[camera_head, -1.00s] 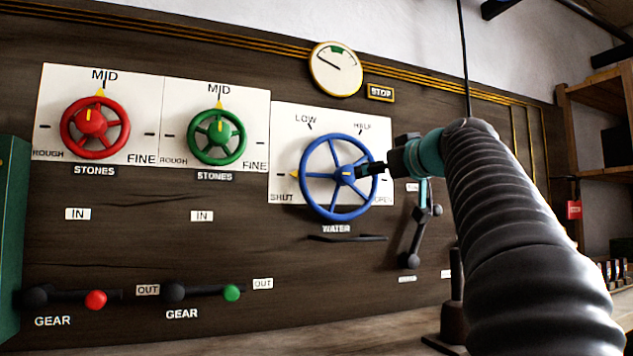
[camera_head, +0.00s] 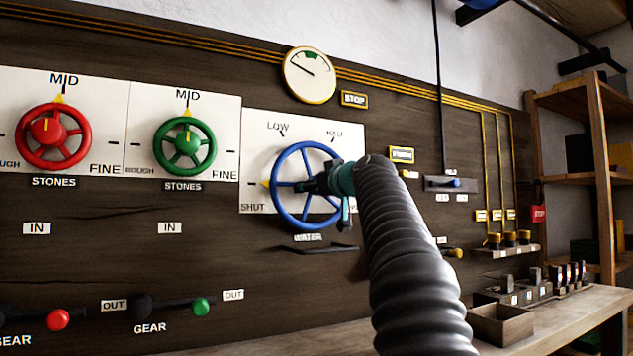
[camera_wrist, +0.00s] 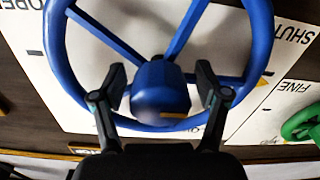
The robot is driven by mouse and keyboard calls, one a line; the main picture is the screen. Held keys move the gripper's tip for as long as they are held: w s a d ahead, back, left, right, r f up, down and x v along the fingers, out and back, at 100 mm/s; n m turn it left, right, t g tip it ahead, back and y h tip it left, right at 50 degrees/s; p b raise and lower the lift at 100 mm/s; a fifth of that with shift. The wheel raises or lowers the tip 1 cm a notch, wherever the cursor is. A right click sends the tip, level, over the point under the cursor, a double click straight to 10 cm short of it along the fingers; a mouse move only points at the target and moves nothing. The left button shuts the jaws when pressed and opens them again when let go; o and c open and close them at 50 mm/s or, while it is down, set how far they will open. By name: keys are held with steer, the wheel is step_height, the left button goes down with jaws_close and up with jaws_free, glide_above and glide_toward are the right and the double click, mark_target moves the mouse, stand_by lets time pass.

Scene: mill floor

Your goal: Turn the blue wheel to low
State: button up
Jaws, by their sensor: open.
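The blue wheel (camera_head: 277,187) stands on a white plate (camera_head: 254,140) marked SHUT, LOW and HALF, with the WATER label below it. A yellow pointer (camera_head: 265,183) at its left rim is beside SHUT. My gripper (camera_head: 308,186) is in front of the wheel's hub, which it partly hides in the head view. In the wrist view my gripper (camera_wrist: 161,88) is open, with one finger on each side of the blue hub (camera_wrist: 161,95). I cannot tell whether the fingers touch it. The OPEN side of the plate is mostly hidden behind my arm in the head view.
A red wheel (camera_head: 53,136) and a green wheel (camera_head: 185,146), both at MID, are to the left. Gear levers with red (camera_head: 57,319) and green (camera_head: 201,307) knobs are below. A round gauge (camera_head: 309,75) is above. A bench (camera_head: 560,315) with an open box (camera_head: 501,325) is at right.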

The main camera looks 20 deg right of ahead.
steer(key=shift+w, duration=0.2)
steer(key=c, duration=1.2)
steer(key=shift+d, duration=0.15)
